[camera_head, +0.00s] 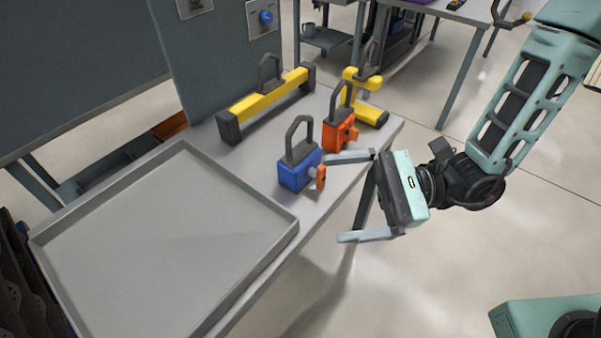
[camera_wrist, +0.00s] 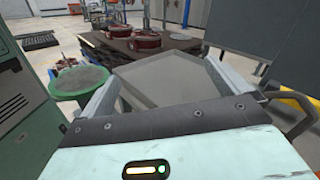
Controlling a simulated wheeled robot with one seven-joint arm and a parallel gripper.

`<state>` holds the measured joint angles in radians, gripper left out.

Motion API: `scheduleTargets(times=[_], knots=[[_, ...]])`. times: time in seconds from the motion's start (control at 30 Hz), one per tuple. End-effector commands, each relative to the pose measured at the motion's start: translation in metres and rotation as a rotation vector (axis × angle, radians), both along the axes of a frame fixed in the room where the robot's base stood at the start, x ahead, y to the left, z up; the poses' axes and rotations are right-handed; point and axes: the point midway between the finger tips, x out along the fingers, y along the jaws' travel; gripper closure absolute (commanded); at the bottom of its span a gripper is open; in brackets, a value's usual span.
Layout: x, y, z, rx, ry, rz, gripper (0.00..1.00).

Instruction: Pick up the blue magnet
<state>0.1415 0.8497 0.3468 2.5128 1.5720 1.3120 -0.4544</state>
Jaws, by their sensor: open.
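The blue magnet (camera_head: 298,173) is a blue block with a dark loop handle on top and an orange knob on its right side. It stands upright on the grey table, near the tray's right corner. My gripper (camera_head: 342,198) is to the right of the blue magnet, at the table's right edge, with its fingers wide apart and nothing between them. The upper finger's tip is close to the magnet's right side; I cannot tell whether they touch. In the wrist view my gripper's fingers (camera_wrist: 160,85) frame a grey surface, and I cannot make out the blue magnet there.
A large empty grey tray (camera_head: 284,241) fills the table's left part. An orange magnet (camera_head: 340,136) stands just behind the blue one. Yellow lifting pieces stand at the back, a long bar (camera_head: 262,103) and a smaller one (camera_head: 372,113). Open floor lies right of the table.

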Motion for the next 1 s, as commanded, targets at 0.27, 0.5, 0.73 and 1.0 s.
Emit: scheduleTargets(times=[0.27, 0.5, 0.73, 1.0], knots=[[0.098, -0.059, -0.11, 0.079, 0.231, -0.638, 0.0], [0.12, -0.076, -0.135, 0.069, 0.267, -0.799, 0.0], [0.146, -0.04, -0.133, 0.07, 0.266, -0.797, 0.0], [0.179, 0.001, -0.134, 0.068, 0.267, -0.796, 0.0]])
